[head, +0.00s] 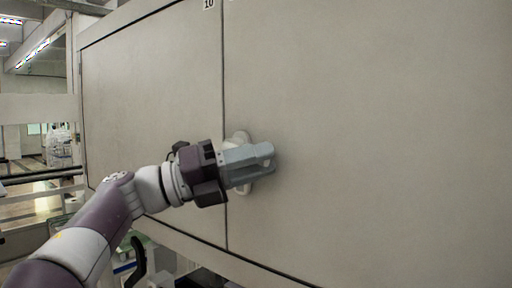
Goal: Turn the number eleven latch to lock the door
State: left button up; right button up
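A pale latch (243,137) sits on the cabinet front, just right of the vertical seam between two flat beige door panels. The right door panel (380,120) lies flat with the left one (150,90). My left gripper (270,162) is in front of the latch and hides most of it; only its upper and lower ends show. The gripper's grey fingers point right across the latch. I cannot tell whether they hold it. A small label reading 10 (208,4) is at the top, left of the seam. No number eleven label shows. My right gripper is out of view.
Below the door panels, a lower edge (190,238) slants down to the right, with dark and green items beneath it. Metal rails (35,185) and an open hall are at the left. The right panel's face is clear.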

pick_arm(q)
jog(key=shift+w+d+f, duration=0.1)
jog(key=shift+w+d, duration=0.1)
jog(key=shift+d, duration=0.4)
jog(key=shift+w+a, duration=0.1)
jog(key=shift+a, duration=0.25)
jog(key=shift+w+a+f, duration=0.1)
jog(key=shift+w+a, duration=0.1)
jog(key=shift+a, duration=0.4)
jog(key=shift+w+a+f, duration=0.1)
jog(key=shift+w+a, duration=0.05)
jog(key=shift+a, duration=0.45)
grip_shut()
jog(key=shift+d+r, duration=0.1)
jog(key=shift+d, duration=0.1)
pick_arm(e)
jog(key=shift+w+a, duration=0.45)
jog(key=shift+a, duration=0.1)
